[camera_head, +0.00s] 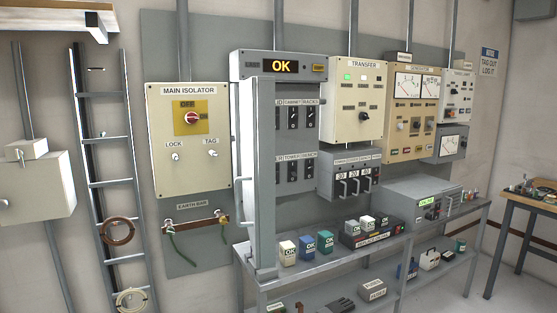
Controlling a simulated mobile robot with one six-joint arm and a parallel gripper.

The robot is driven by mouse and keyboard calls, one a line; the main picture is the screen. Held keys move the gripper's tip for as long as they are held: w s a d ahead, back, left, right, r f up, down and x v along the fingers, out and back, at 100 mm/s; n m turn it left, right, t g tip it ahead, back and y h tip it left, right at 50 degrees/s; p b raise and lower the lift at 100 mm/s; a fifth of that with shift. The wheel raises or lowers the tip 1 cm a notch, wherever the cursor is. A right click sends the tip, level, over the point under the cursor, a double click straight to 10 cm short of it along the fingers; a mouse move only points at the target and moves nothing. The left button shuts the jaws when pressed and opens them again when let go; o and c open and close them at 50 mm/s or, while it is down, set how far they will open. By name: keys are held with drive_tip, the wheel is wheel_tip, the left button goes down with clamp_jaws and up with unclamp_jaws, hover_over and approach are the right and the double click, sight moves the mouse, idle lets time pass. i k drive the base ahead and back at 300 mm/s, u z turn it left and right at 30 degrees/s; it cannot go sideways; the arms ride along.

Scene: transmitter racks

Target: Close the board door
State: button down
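The board (310,95) is a grey cabinet on the wall with an "OK" display on top. Two rows of black breaker switches show inside its opening. Its grey door (264,170) stands open at the left side, swung out toward me and seen nearly edge-on. A pale bar handle (243,205) shows on the door's left, outer side. The door covers the left part of the board's inside. My gripper is not in view.
The "MAIN ISOLATOR" panel (188,135) hangs left of the door. A grey bench (310,268) below holds several small "OK" blocks, one white block (288,252) near the door's lower end. "TRANSFER" (352,100) and meter panels are at right. A ladder (110,180) leans at left.

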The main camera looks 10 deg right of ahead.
sight(256, 94)
drive_tip(key=u, duration=0.55)
drive_tip(key=i, duration=1.05)
drive_tip(key=z, duration=0.25)
drive_tip(key=k, duration=0.4)
drive_tip(key=u, duration=0.3)
